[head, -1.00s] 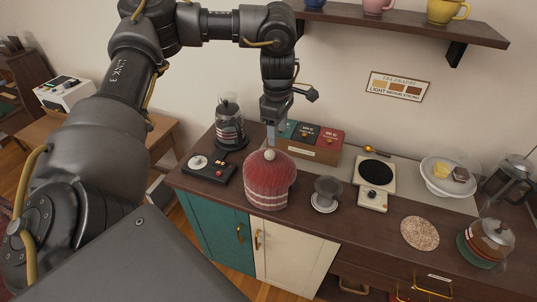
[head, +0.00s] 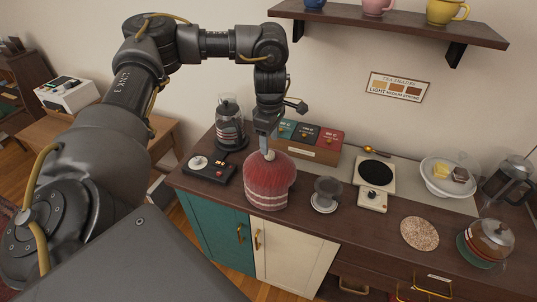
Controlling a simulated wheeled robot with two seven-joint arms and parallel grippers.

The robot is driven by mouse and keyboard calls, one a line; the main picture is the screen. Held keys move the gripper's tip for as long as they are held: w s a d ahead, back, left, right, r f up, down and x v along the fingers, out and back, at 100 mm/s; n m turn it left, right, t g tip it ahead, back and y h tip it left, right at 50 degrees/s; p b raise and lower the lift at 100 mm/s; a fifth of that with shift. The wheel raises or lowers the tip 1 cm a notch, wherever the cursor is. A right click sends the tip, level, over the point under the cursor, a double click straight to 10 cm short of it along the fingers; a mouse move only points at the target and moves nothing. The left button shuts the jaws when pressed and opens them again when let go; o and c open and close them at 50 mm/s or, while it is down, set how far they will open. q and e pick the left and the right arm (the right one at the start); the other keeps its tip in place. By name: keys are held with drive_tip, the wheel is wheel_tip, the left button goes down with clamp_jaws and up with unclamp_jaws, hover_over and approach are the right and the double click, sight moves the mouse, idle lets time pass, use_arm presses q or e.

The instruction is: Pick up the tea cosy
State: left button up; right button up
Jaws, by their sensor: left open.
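The tea cosy (head: 268,184) is a red knitted dome with pale bands near its base and a cream bobble (head: 269,155) on top. It stands upright on the dark wooden counter. My left gripper (head: 265,150) comes down from above, with its fingertips at the bobble. It is open. I cannot tell whether the fingers touch the bobble, and the far finger is partly hidden. My right gripper is not in view.
A French press (head: 229,127) and a black control box (head: 208,168) stand left of the cosy. A tea box (head: 306,153) is behind it. A small grey cup (head: 327,190), scale (head: 376,173) and cork mat (head: 419,233) lie right. A shelf (head: 400,24) hangs above.

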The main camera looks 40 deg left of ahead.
sight(270, 173)
use_arm(q)
wheel_tip(270, 173, down, 5)
drive_tip(key=shift+w+a+r+p, duration=0.1)
drive_tip(key=shift+a+p, duration=0.05)
drive_tip(key=shift+p, duration=0.4)
clamp_jaws()
